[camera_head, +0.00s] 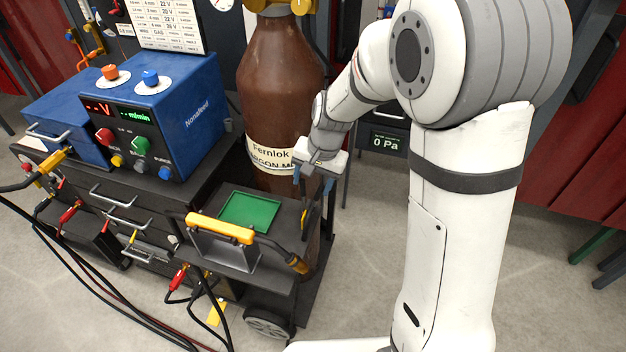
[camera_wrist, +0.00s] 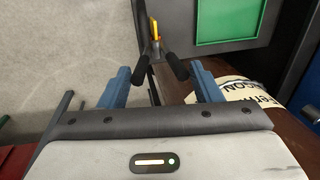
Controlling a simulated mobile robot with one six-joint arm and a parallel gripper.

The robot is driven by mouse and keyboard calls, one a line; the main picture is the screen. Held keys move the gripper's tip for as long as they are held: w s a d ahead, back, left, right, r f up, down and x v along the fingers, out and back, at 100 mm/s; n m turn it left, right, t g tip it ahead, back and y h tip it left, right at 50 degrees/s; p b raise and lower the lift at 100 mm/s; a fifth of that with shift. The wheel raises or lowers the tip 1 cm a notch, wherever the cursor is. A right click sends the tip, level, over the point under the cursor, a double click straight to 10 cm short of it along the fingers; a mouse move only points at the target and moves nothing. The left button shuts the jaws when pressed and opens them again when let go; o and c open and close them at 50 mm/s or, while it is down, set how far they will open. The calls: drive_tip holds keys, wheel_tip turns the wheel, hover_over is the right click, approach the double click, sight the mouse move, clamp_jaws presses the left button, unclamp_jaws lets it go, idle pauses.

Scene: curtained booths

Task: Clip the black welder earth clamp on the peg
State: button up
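In the wrist view, a black clamp (camera_wrist: 154,49) shows two black grip ends that spread toward me and a yellow-orange part (camera_wrist: 154,28) beyond them. It stands at the side of the dark cart. My gripper (camera_wrist: 160,70) has its two blue fingers wide apart, one outside each grip end. The fingertips are close to the grips; I cannot tell if they touch. In the head view my gripper (camera_head: 314,186) hangs over the cart's right edge, beside the brown gas bottle, and the clamp is mostly hidden there. I cannot make out the peg with certainty.
A green tray (camera_head: 250,210) lies on the cart top, with a yellow-handled holder (camera_head: 222,229) in front. The brown argon bottle (camera_head: 280,95) stands close behind my gripper. A blue welder (camera_head: 165,112) is at left. Black cables (camera_head: 95,283) trail at lower left.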

drive_tip(key=o, duration=0.8)
idle(0.5)
wheel_tip(320, 180, up, 9)
drive_tip(key=p, duration=0.6)
idle(0.7)
idle(0.3)
drive_tip(key=s+d+r+n+t+h+b, duration=0.1)
drive_tip(key=s+d+r+n, duration=0.1)
drive_tip(key=s+d, duration=0.4)
drive_tip(key=s+d+r+n+t+h+b, duration=0.1)
drive_tip(key=s+d+r, duration=0.4)
drive_tip(key=s, duration=0.8)
drive_tip(key=shift+s+d+n+t+b, duration=0.35)
drive_tip(key=shift+d+n+b, duration=0.15)
drive_tip(key=shift+d+b, duration=0.35)
